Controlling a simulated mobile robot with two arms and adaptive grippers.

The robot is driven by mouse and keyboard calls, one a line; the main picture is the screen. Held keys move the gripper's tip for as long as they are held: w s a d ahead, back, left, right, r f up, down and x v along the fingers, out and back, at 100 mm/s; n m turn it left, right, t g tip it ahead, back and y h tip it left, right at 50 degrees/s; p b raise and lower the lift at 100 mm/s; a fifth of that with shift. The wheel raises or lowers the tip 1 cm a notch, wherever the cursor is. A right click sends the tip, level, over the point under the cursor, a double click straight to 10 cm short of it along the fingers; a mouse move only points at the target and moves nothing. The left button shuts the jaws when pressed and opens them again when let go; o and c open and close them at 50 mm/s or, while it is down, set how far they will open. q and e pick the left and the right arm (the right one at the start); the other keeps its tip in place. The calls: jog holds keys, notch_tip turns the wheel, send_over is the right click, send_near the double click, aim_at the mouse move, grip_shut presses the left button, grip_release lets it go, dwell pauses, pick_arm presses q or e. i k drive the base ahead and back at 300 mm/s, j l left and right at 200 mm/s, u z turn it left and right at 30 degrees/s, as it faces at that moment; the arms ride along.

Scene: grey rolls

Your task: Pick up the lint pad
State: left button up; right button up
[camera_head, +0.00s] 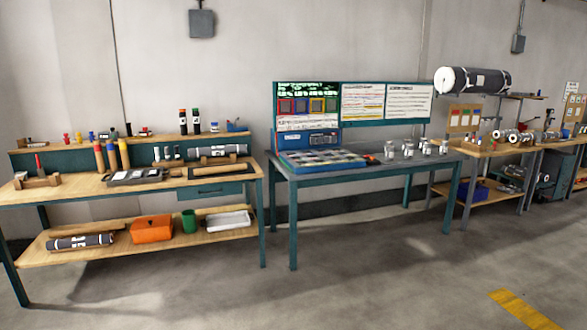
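I cannot pick out the lint pad with certainty; objects on the benches are small at this distance. The left workbench (75,191) has a wooden top with a dark tray (137,176), a dark flat mat (217,171) with a wooden bar on it, and a grey roll (217,150). The middle table (335,172) holds a board of grey and dark squares (322,158), several small metallic cylinders and a small dark-and-red item (372,159). Neither of my grippers shows.
The left bench's lower shelf holds a grey roll (80,241), an orange box (151,228), a green cup (189,221) and a white tray (228,220). A large grey roll (472,80) sits above the right bench (482,149). The floor (370,270) in front is clear.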

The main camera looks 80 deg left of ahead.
aim_at(175, 174)
jog(key=u, duration=3.55)
jog(key=i+z, duration=0.2)
jog(key=i, duration=1.35)
jog(key=i+l+u, duration=0.1)
jog(key=i, duration=1.2)
jog(key=i+l, duration=0.15)
jog(key=i, duration=1.15)
